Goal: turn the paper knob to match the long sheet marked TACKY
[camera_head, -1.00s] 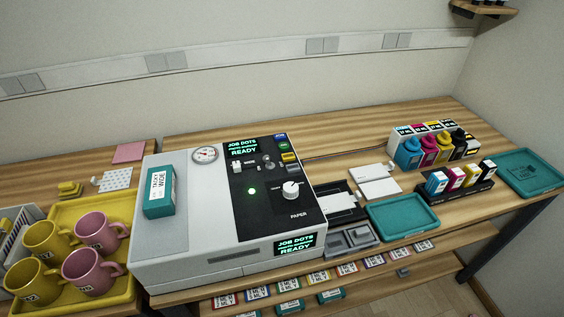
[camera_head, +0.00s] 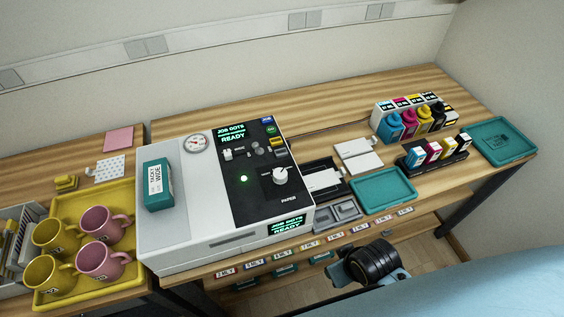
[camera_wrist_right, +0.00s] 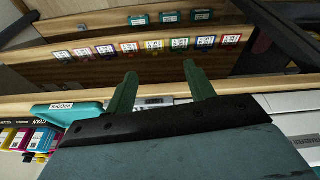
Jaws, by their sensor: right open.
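The white paper knob (camera_head: 280,175) sits on the black panel (camera_head: 252,205) of the press, above the word PAPER. Its small setting marks are too small to read. A teal box (camera_head: 158,187) with a white label lies on the press's grey top at the left; its label reads TACKY and a second word like WIDE. I cannot make out a long sheet marked TACKY. My right gripper (camera_wrist_right: 160,80) is open and empty, its two green fingers apart over the table's front edge. In the head view my right wrist is at the front, well below and right of the knob. My left gripper is out of view.
A yellow tray (camera_head: 88,293) with pink and yellow mugs stands left of the press. Right of it are white sheets (camera_head: 358,155), an empty teal tray (camera_head: 411,191), ink bottles (camera_head: 390,125) and cartridges (camera_head: 433,150). Labelled items line the shelf (camera_wrist_right: 100,70) below the front edge.

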